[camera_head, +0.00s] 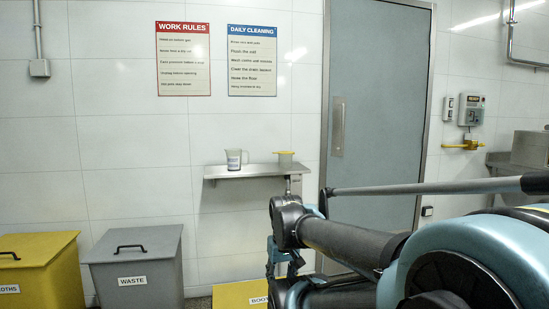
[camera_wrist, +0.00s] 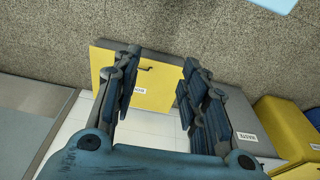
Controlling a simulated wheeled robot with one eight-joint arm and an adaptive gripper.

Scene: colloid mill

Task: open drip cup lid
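In the head view, a small cup (camera_head: 285,164) with a yellowish lid (camera_head: 285,153) stands on the right part of a narrow wall shelf (camera_head: 236,174). It looks like the drip cup, and the lid appears to sit on top. My arm reaches in from the right, with its end low in front of the wall, below and near the shelf. In the wrist view my gripper (camera_wrist: 160,60) is open, its two fingers wide apart with nothing between them. The cup does not show in the wrist view.
A clear measuring jug (camera_head: 235,159) stands left of the cup on the shelf. Below are a yellow box (camera_head: 240,294), a grey WASTE bin (camera_head: 135,262) and a yellow bin (camera_head: 40,272). A grey door (camera_head: 375,110) is to the right.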

